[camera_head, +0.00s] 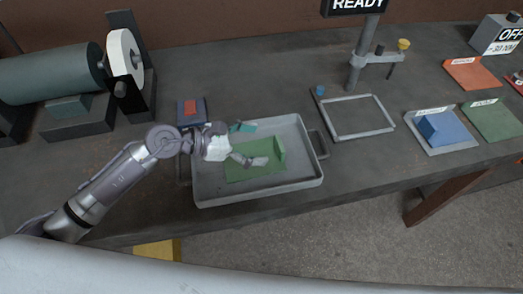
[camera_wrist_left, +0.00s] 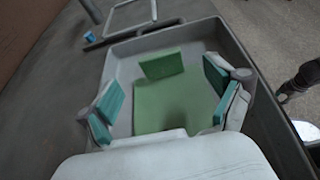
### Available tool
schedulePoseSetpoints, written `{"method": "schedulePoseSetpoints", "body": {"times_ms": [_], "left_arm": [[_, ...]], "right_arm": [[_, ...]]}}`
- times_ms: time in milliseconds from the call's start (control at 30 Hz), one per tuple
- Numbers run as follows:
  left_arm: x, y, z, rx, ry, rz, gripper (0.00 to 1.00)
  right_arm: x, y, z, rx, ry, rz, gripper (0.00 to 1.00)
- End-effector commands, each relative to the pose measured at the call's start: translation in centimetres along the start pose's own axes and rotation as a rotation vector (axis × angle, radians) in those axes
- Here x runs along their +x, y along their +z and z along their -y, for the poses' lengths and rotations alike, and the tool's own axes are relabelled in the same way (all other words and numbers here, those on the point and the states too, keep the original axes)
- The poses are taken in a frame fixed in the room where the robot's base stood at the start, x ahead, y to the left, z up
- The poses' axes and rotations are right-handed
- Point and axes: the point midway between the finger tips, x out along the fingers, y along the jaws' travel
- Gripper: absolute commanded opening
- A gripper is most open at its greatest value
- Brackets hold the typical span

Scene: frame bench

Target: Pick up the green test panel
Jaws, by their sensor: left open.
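The green test panel (camera_head: 240,172) lies flat in a grey tray (camera_head: 258,194) in the head view, with an upright green piece (camera_head: 281,148) at its right end. In the left wrist view the panel (camera_wrist_left: 172,104) lies straight ahead, with the upright piece (camera_wrist_left: 162,64) at its far edge. My left gripper (camera_head: 256,143) is open above the panel. In the left wrist view its teal-padded fingers (camera_wrist_left: 160,100) are spread to either side of the panel, with nothing between them.
An empty grey frame (camera_head: 360,133) lies right of the tray, near a post (camera_head: 359,68) with a READY sign. A blue block (camera_head: 443,129) sits on a pad farther right. A roller machine (camera_head: 50,73) stands at the left. The bench's front edge is close below the tray.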

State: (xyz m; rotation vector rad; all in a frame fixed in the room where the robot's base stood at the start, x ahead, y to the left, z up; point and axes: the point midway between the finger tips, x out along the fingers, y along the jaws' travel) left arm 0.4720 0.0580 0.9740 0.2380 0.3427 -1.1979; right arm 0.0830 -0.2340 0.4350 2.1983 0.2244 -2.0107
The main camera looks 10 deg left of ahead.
Motion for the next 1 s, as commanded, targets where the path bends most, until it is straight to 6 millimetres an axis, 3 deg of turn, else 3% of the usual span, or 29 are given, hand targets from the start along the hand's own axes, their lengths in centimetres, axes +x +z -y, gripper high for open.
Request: {"method": "schedulePoseSetpoints", "body": {"times_ms": [233, 500, 800, 1000], "left_arm": [[1.9, 0.2, 0.1, -0.002, -0.001, 0.000, 0.92], [5.7, -0.1, 0.1, -0.001, 0.000, 0.001, 0.92], [6.2, -0.3, 0.1, 0.003, 0.000, -0.001, 0.92], [6.2, -0.3, 0.1, 0.002, 0.000, -0.001, 0.58]], "right_arm": [[-0.9, -0.3, -0.1, 0.000, 0.001, -0.004, 0.38], [-2.4, -0.5, -0.2, 0.000, 0.002, -0.004, 0.38], [-2.4, -0.4, -0.5, -0.001, 0.006, -0.004, 0.38], [-2.4, -0.4, -0.5, -0.001, 0.006, -0.004, 0.38]]}}
